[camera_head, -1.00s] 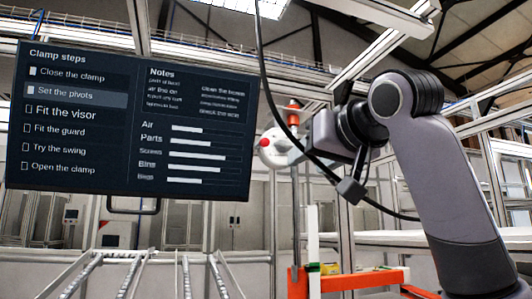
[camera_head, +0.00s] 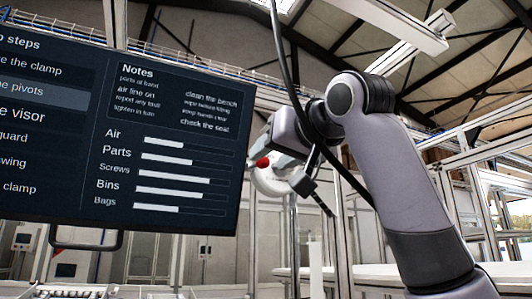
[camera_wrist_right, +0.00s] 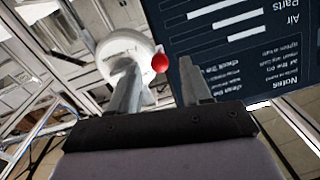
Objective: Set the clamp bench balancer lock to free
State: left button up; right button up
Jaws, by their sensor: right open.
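The balancer appears as a white round housing (camera_head: 268,182) with a red ball knob (camera_head: 263,162), hanging right of the screen in the head view. My right gripper (camera_head: 280,160) is at the housing, open, and its body covers the upper part. In the right wrist view the white housing (camera_wrist_right: 122,45) lies behind the left finger, and the red knob (camera_wrist_right: 159,62) shows between the two fingers of the open gripper (camera_wrist_right: 160,88). I cannot tell whether a finger touches the knob. No lock marking is readable. My left gripper is not in view.
A large dark screen (camera_head: 120,140) with step and notes text hangs close to the left of the balancer. A black cable (camera_head: 292,75) runs down past my right wrist. Metal frame posts (camera_head: 345,225) and a pale worktop (camera_head: 370,275) stand behind and below.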

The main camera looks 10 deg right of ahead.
aim_at(256, 165)
jog(key=shift+p+x, duration=0.35)
jog(key=shift+x, duration=1.05)
grip_shut()
jog(key=shift+f, duration=0.1)
